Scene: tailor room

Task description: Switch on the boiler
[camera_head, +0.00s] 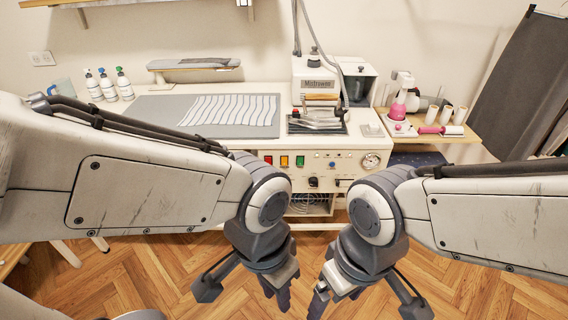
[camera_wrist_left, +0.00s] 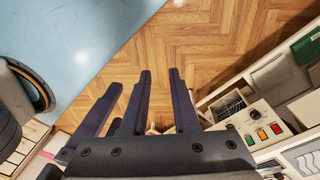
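The boiler is a white ironing station with a front panel (camera_head: 345,160) carrying red (camera_head: 268,160), orange (camera_head: 284,161) and green (camera_head: 300,161) switches, a blue knob, a black knob (camera_head: 313,182) and a round gauge (camera_head: 371,160). A white unit with a lettered label (camera_head: 317,84) stands on its top. The coloured switches also show at the lower right of the left wrist view (camera_wrist_left: 262,134). My left gripper (camera_head: 277,292) hangs in front of and below the panel, its dark fingers apart and empty in the left wrist view (camera_wrist_left: 158,98). My right gripper (camera_head: 330,294) hangs beside it; its finger gap is unclear.
A grey mat with a striped cloth (camera_head: 232,109) lies on the station top. Three bottles (camera_head: 108,85) stand at the left. A side shelf (camera_head: 440,127) at the right holds a pink-and-white bottle and spools. Wooden floor lies open below the grippers.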

